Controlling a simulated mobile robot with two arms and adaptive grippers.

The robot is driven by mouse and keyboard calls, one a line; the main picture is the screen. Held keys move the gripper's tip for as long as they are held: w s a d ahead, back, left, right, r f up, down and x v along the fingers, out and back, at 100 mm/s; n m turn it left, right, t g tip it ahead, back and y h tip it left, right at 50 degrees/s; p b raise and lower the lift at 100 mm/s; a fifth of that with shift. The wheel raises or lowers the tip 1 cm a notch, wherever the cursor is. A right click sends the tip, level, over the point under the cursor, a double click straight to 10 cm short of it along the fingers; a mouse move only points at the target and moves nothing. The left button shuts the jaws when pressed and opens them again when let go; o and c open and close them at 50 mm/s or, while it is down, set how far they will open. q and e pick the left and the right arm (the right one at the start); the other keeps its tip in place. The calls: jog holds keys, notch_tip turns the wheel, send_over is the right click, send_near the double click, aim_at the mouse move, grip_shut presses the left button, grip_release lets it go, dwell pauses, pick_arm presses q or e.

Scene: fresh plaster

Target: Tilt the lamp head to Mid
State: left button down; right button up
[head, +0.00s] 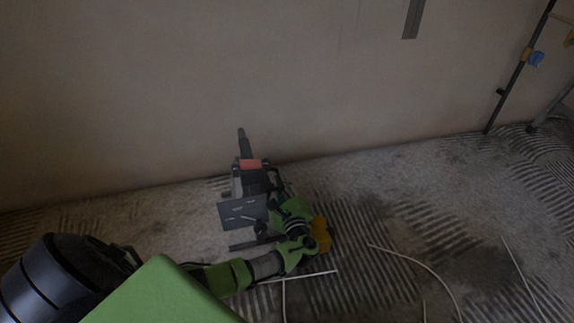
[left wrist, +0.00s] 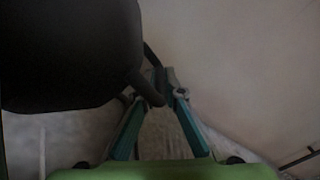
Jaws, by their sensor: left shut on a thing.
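The lamp (head: 243,210) stands on the floor close to the wall in the head view. It has a grey plate, a small orange-red part (head: 250,164) above it and a dark post rising behind. My left gripper (head: 272,182) is at the lamp's right side, partly hidden among dark parts. In the left wrist view, my left gripper's teal fingers (left wrist: 165,95) close at their tips on a thin dark bar, the lamp's handle (left wrist: 146,88). The bar joins a large dark rounded body at upper left. The tilt marks cannot be read. My right gripper is out of view.
A plain plaster wall (head: 300,80) runs behind the lamp. Pale cables (head: 420,267) lie on the striped, stained floor to the right. A dark ladder-like frame (head: 515,75) leans at the far right. Floor between lamp and frame is mostly open.

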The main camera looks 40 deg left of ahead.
pick_arm(q)
jog(key=shift+a+f, duration=0.1)
jog(key=shift+f, duration=0.55)
jog(key=shift+f+b, duration=0.4)
jog(key=shift+f, duration=0.05)
jog(key=shift+s+a, duration=0.1)
jog(key=shift+s, duration=0.05)
jog(key=c, duration=2.1)
grip_release()
jog(key=shift+c, duration=0.2)
jog(key=v, duration=0.7)
jog(key=shift+d, duration=0.2)
